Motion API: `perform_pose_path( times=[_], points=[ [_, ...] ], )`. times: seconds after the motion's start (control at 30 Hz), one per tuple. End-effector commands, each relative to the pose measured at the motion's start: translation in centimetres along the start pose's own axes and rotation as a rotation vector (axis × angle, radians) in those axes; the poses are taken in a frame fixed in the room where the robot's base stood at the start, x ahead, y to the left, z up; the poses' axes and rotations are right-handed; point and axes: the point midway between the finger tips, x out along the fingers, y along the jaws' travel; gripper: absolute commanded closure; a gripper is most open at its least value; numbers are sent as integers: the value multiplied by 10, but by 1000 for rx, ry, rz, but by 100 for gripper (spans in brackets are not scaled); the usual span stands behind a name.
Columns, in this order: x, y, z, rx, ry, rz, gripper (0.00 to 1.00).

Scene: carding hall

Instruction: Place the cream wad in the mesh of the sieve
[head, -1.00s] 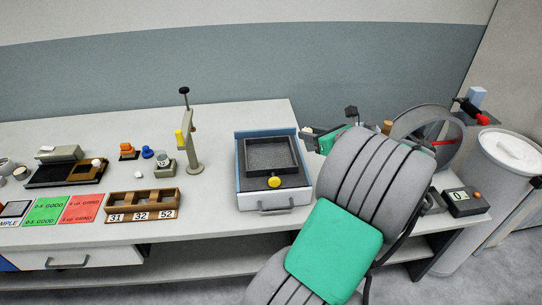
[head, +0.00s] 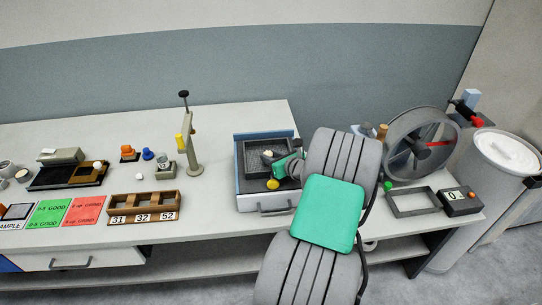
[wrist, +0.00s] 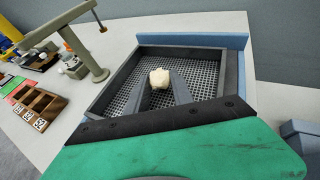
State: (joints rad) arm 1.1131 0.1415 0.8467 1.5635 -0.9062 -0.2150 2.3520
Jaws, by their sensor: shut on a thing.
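The cream wad (wrist: 159,78) is between the fingertips of my gripper (wrist: 162,84) in the wrist view, over the mesh. My gripper is shut on it. In the head view the wad (head: 267,154) shows as a small pale spot at the tip of my gripper (head: 271,157). The sieve (head: 247,171) is a dark square frame with a mesh floor, on a blue and white box. Its mesh (wrist: 205,77) shows around the wad and fingers in the wrist view. I cannot tell whether the wad touches the mesh.
A beige stand (head: 192,145) rises to the left, beside a wooden tray (head: 142,206) with numbered compartments.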

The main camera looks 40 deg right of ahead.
Motion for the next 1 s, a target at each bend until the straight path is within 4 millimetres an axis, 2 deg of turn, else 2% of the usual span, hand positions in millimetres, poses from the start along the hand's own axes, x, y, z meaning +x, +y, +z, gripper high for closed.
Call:
perform_pose_path(
  times=[0.13,0.17,0.4,0.67,0.77,0.87,1.0],
  points=[
    [1,0,-4,1,1,0,100],
    [1,0,-3,1,0,0,70],
    [1,0,-3,1,1,0,51],
    [0,0,-1,0,0,0,50],
    [-7,-1,0,1,0,-2,50],
    [-27,-2,-1,3,0,-5,50],
    [-64,-2,-1,1,0,-7,50]
  ],
)
